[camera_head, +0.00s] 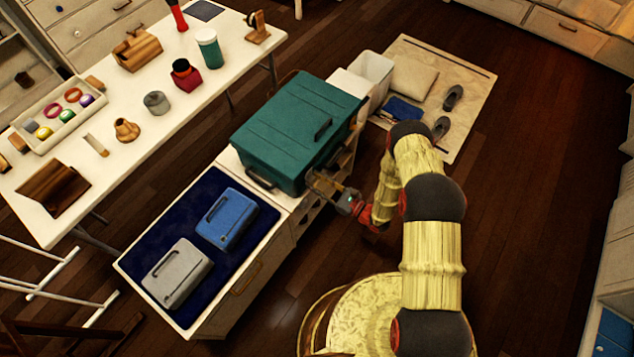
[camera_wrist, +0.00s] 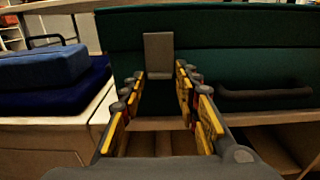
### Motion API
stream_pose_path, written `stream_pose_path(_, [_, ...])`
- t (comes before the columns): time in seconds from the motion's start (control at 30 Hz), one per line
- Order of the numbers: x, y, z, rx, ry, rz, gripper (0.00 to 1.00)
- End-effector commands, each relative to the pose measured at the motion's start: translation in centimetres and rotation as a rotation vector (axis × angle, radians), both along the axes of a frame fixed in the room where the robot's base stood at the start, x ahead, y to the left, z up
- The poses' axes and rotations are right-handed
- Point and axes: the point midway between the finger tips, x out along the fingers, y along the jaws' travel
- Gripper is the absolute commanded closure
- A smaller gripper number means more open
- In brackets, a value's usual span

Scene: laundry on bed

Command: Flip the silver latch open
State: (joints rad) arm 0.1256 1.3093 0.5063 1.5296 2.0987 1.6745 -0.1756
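A large teal box (camera_head: 297,125) with a lid stands on a low wooden cabinet in the head view. In the wrist view the dark green front of the box (camera_wrist: 218,62) fills the upper middle. A flat grey latch plate (camera_wrist: 158,55) hangs upright across the seam between lid and body. My gripper (camera_wrist: 160,76) is open and empty, with its fingers apart to the left and right below the latch. I cannot tell whether the fingertips touch the box. In the head view my gripper (camera_head: 328,188) is at the box's front side; the latch is not discernible there.
A dark handle (camera_wrist: 265,94) sticks out right of the latch. Left of the box, a blue case (camera_head: 227,219) and a grey case (camera_head: 177,273) lie on a navy mat. A white table (camera_head: 146,154) with several small items stands behind. Dark floor is clear at right.

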Motion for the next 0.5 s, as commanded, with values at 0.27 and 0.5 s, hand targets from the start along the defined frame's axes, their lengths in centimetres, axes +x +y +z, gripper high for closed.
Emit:
stream_pose_path(0.27, [-0.01, 0.0, -0.01, 0.0, 0.0, 0.0, 0.86])
stream_pose_path(0.5, [-0.01, 0.0, -0.02, 0.0, 0.0, 0.0, 1.0])
